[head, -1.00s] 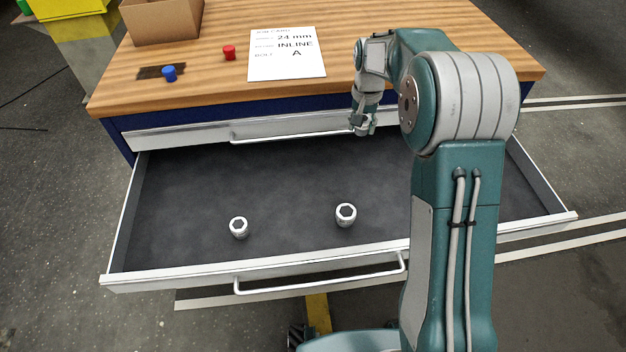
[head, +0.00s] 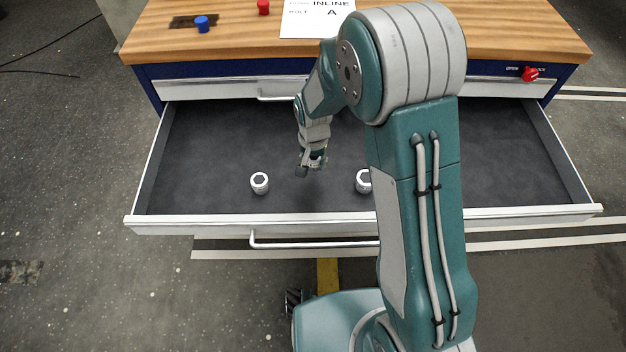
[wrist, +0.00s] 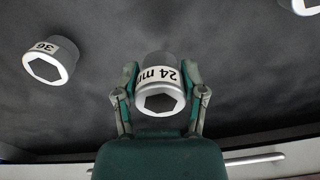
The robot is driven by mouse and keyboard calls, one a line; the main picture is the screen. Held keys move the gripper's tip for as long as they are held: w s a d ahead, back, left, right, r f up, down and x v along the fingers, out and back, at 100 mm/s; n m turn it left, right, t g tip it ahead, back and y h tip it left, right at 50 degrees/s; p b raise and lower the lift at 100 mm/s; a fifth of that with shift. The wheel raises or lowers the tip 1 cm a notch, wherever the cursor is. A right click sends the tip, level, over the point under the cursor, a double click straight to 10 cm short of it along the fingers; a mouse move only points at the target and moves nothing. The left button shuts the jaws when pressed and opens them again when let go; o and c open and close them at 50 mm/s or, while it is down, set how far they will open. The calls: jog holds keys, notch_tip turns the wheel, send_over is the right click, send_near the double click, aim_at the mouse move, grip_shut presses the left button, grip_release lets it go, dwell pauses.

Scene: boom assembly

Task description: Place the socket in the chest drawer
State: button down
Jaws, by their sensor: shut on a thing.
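My gripper (head: 313,162) is over the middle of the open drawer (head: 200,222), pointing down. In the wrist view its two fingers (wrist: 160,88) are shut on either side of a silver socket (wrist: 159,100) with a white "24 mm" label. The held socket is hard to make out in the head view. It appears to be above the drawer floor, but the gap is unclear. A socket labelled "36" (wrist: 48,62) stands in the drawer left of the held one. Another silver socket (head: 362,181) stands right of my gripper, partly hidden by my arm.
The wooden bench top (head: 400,30) behind the drawer holds a blue knob (head: 202,24), a red knob (head: 263,7) and a printed card (head: 312,18). A red switch (head: 529,73) is on the cabinet front at right. The drawer floor is bare at far left and right.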

aim_at(313, 187)
jog(key=shift+s+a+f, duration=0.15)
jog(key=shift+s+f, duration=0.75)
jog(key=shift+f, duration=0.15)
jog(key=shift+s+f, duration=0.2)
jog(key=shift+f, duration=1.65)
jog(key=shift+c, duration=0.8)
grip_release()
notch_tip(313, 187, up, 12)
jog(key=shift+r, duration=0.15)
